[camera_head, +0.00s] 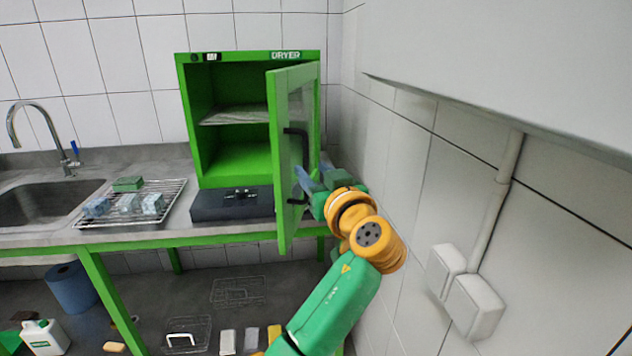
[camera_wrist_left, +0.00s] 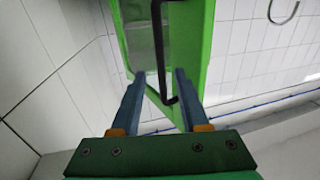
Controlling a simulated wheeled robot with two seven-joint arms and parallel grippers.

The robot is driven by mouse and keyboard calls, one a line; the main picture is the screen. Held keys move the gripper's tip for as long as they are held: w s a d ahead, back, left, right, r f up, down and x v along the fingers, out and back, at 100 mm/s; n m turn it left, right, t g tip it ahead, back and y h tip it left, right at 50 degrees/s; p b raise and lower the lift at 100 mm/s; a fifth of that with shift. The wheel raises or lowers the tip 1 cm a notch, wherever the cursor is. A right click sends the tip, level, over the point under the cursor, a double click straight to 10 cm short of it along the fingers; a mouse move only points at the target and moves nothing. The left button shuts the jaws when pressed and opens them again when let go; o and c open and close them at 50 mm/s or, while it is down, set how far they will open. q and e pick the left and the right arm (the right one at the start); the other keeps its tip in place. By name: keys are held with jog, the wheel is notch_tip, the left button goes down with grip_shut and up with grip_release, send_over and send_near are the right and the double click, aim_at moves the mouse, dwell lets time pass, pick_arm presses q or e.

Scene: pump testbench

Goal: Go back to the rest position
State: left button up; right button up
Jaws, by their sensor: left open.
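My left gripper (camera_head: 312,180) is at the outer face of the dryer's open door (camera_head: 283,160), beside the black door handle (camera_head: 303,172). In the left wrist view its two blue-grey fingers (camera_wrist_left: 158,80) are apart, with nothing clamped between them. The lower end of the handle (camera_wrist_left: 163,60) shows between the fingertips; I cannot tell its exact depth from them. The green dryer (camera_head: 187,120) stands on the counter with its door swung wide open. Its interior shows a shelf (camera_head: 235,115). My right gripper is in neither view.
The tiled wall (camera_head: 400,150) is close to the right of my left arm, with white boxes (camera_head: 470,290) and a pipe. A wire rack (camera_head: 172,185) with several small items lies on the counter by the sink (camera_head: 45,200). Bottles and baskets stand below.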

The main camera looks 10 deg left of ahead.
pick_arm(q)
jog(key=s+a+f+m+g+h, duration=0.1)
jog(key=s+a+f+g+h, duration=0.15)
jog(key=f, duration=0.65)
jog(key=s+a+f+m+g+h, duration=0.1)
jog(key=s+f+g, duration=0.15)
jog(key=f, duration=0.75)
jog(key=s+a+f+m+g+h, duration=0.15)
jog(key=s+f, duration=0.25)
jog(key=f, duration=0.5)
jog(key=s+a+f+m+g+h, duration=0.15)
jog(key=s+f, duration=0.25)
jog(key=s, duration=0.5)
jog(key=s+a+f+m+g+h, duration=0.15)
jog(key=s+f, duration=0.25)
jog(key=s, duration=0.4)
jog(key=s+a+f+m+g+h, duration=0.1)
jog(key=s+a+f+m+g, duration=0.2)
jog(key=s, duration=0.6)
notch_tip(320, 180, down, 17)
jog(key=s+d+n, duration=0.1)
jog(key=d+n, duration=0.1)
jog(key=s+a+f+g, duration=0.2)
jog(key=s+f, duration=0.9)
jog(key=s, duration=0.2)
jog(key=shift+a+f+m+y, duration=0.15)
jog(key=shift+a+m+y, duration=0.15)
jog(key=shift+m, duration=0.05)
